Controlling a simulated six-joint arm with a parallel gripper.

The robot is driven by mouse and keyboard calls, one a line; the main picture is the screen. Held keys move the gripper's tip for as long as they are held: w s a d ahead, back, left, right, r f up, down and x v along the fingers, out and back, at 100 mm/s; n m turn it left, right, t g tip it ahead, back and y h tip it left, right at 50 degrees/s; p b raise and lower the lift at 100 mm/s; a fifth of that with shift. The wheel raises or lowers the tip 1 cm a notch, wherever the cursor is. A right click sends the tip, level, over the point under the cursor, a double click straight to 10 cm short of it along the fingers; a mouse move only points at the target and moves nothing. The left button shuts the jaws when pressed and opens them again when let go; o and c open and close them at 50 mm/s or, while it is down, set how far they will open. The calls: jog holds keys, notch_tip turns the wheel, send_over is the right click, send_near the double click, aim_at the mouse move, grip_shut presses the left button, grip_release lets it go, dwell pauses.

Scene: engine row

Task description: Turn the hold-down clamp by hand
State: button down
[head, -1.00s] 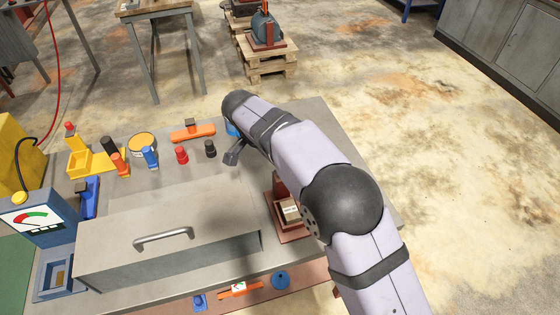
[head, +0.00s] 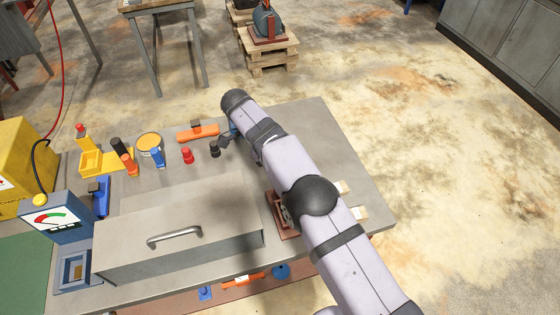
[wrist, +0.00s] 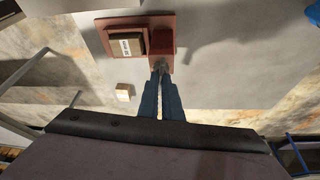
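In the wrist view, a brown-red fixture (wrist: 103,22) holds a dark block with a white label (wrist: 126,45). A red clamp piece (wrist: 162,40) stands at its side, with a small grey part at its near end. My gripper (wrist: 162,72) has blue fingers close together, with a narrow gap between them. The fingertips are at the grey part. I cannot tell whether they grip it or only touch it. In the head view, the fixture (head: 274,207) is mostly covered by my arm, and my gripper is hidden.
A grey cover with a handle (head: 175,237) fills the left front of the bench. Red (head: 187,156) and black (head: 214,149) knobs and an orange part (head: 198,132) stand behind it. A pale block (head: 361,212) lies right of my arm.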

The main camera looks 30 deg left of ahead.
jog(key=shift+a+r, duration=0.1)
jog(key=shift+r, duration=0.1)
jog(key=c, duration=1.9)
grip_release()
jog(key=shift+c, duration=0.2)
jog(key=shift+f, duration=0.1)
jog(key=shift+r+b, duration=0.35)
jog(key=shift+r, duration=0.35)
notch_tip(320, 180, up, 9)
jog(key=p, duration=0.4)
jog(key=shift+f+p, duration=0.15)
jog(key=shift+p, duration=0.15)
